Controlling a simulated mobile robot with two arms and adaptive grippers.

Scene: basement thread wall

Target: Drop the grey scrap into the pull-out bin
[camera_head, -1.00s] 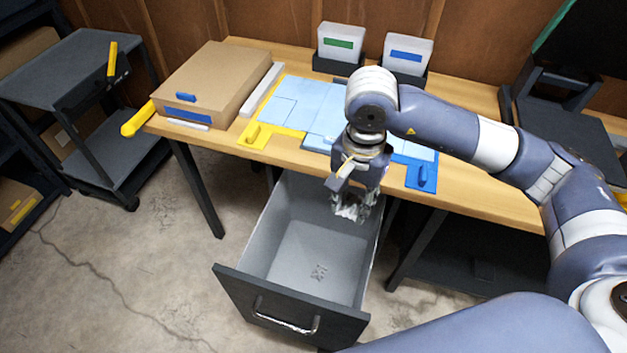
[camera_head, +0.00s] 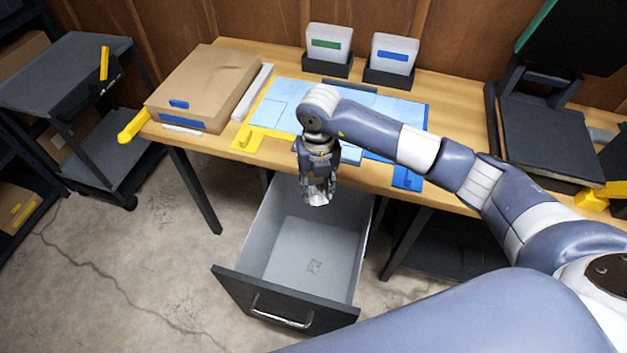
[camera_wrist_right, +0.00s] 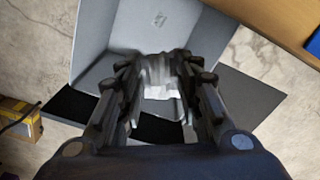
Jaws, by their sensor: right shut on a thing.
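The pull-out bin (camera_head: 290,252) is a grey open drawer with a dark front, pulled out below the wooden table. It also fills much of the right wrist view (camera_wrist_right: 110,30). My right gripper (camera_head: 318,200) points down over the back part of the bin's opening. It is shut on the grey scrap (camera_wrist_right: 160,80), a crumpled, silvery piece between the fingers. In the head view only the scrap's lower end (camera_head: 318,199) shows below the fingers. My left gripper is not in view.
The wooden table (camera_head: 450,190) lies behind the bin, with light blue sheets (camera_head: 285,105), a cardboard box (camera_head: 205,85) and two card holders on it. A grey cart (camera_head: 65,75) stands at the left. The floor left of the bin is clear.

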